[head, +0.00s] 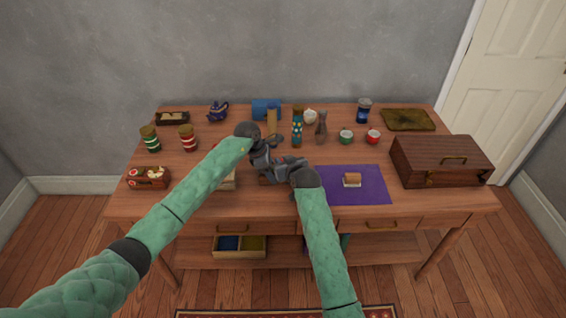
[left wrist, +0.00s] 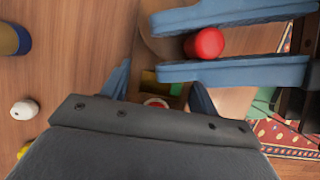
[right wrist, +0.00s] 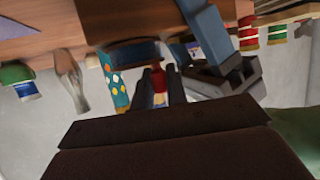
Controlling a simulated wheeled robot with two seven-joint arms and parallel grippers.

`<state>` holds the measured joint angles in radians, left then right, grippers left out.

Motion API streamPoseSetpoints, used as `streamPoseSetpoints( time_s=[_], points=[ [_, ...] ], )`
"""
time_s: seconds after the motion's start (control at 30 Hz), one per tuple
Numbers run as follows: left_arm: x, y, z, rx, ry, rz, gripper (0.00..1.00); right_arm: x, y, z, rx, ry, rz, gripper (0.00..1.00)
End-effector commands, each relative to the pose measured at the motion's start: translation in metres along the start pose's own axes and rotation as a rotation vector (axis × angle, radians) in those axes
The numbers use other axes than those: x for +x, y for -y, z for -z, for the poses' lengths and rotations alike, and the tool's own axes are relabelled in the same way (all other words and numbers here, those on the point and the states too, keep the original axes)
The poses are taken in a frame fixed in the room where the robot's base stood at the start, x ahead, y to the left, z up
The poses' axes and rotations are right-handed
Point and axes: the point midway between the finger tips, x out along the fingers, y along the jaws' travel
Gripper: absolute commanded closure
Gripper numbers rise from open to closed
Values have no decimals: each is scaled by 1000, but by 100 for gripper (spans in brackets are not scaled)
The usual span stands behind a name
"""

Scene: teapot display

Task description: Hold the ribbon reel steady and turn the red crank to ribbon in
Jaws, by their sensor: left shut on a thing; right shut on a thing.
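The ribbon reel is mostly hidden behind my grippers near the table's middle. A brown piece at its foot (head: 265,181) shows in the head view, and its dark round side (right wrist: 133,53) in the right wrist view. My left gripper (head: 266,168) is shut on the reel; its grip is partly hidden. The red crank knob (left wrist: 205,44) sits between the fingers of my right gripper (left wrist: 235,45) in the left wrist view. It also shows between the right fingertips in the right wrist view (right wrist: 158,82). My right gripper is shut on it, close beside the left one.
A purple mat (head: 372,190) with a small block lies to the right, by a wooden chest (head: 440,162). Striped jars (head: 187,140), a blue teapot (head: 218,111), a patterned cylinder (head: 297,128) and cups (head: 346,136) stand around.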

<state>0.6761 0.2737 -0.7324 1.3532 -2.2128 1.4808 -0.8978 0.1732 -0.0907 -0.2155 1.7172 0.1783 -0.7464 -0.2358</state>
Motion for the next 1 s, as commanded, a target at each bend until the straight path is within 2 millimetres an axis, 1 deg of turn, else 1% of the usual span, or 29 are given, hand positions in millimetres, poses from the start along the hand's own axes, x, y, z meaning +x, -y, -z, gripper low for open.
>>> streamPoseSetpoints(
  time_s=[0.23, 0.67, 0.7, 0.77, 0.8, 1.0],
  points=[
    [0, 0, -1, 1, 1, 1, 74, 1, 0, 0, 21, 1, -53, 100],
    [0, 0, -1, 1, 1, 1, 74, 1, 0, 0, 25, 1, -62, 100],
    [0, 0, -1, 1, 1, 1, 74, 1, 0, 0, 25, 1, -62, 84],
    [0, 0, -1, 1, 1, 1, 74, 1, 0, 0, 25, 1, -62, 72],
    [0, 0, 0, 1, 1, 0, 74, 1, 0, 0, 25, 1, -61, 64],
    [0, 0, 0, 1, 1, 0, 74, 1, 0, 0, 25, 0, -61, 64]
  ],
)
